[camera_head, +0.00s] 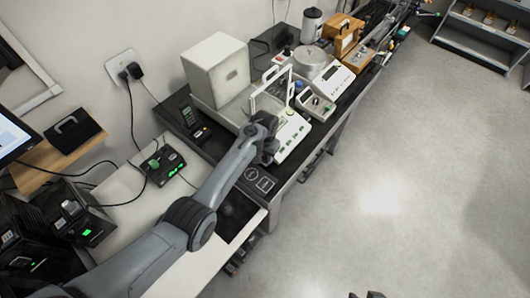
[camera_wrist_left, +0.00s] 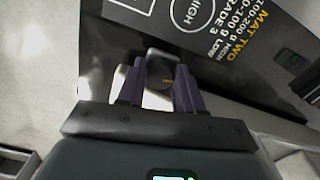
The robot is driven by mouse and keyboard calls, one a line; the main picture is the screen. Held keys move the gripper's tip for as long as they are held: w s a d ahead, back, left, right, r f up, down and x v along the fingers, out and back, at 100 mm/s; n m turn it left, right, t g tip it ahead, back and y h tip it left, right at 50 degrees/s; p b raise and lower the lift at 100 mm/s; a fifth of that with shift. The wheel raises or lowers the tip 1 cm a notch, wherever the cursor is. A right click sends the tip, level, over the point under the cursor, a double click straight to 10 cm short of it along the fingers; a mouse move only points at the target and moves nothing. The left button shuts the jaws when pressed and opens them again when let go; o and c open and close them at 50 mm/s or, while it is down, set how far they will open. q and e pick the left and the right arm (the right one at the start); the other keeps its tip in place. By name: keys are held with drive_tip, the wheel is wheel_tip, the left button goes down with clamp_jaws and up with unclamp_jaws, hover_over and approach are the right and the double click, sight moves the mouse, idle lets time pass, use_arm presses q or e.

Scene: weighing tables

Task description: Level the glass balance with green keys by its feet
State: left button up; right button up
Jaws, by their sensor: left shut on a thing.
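The glass balance (camera_head: 294,131) stands on the dark bench, a white body with a clear glass shield (camera_head: 271,97) and small greenish keys on its front panel. My left gripper (camera_head: 268,146) is at its near left corner, and the arm hides that corner. In the left wrist view my left gripper (camera_wrist_left: 158,92) is shut on a dark round foot (camera_wrist_left: 160,70) with a yellow mark. The foot is partly hidden between the purple fingers. Dark tips, likely of my right gripper (camera_head: 367,295), barely show at the bottom edge of the head view.
A large white box (camera_head: 216,69) stands behind the balance. A small keyed device (camera_head: 316,104) and a white scale (camera_head: 333,78) stand to its right. The floor at right is clear.

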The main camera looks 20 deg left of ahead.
sight(265, 157)
use_arm(q)
drive_tip(key=shift+n, duration=0.3)
drive_tip(key=o, duration=1)
drive_tip(key=shift+o, duration=0.2)
wheel_tip(265, 157, up, 11)
drive_tip(key=p, duration=0.2)
drive_tip(key=shift+f, duration=0.15)
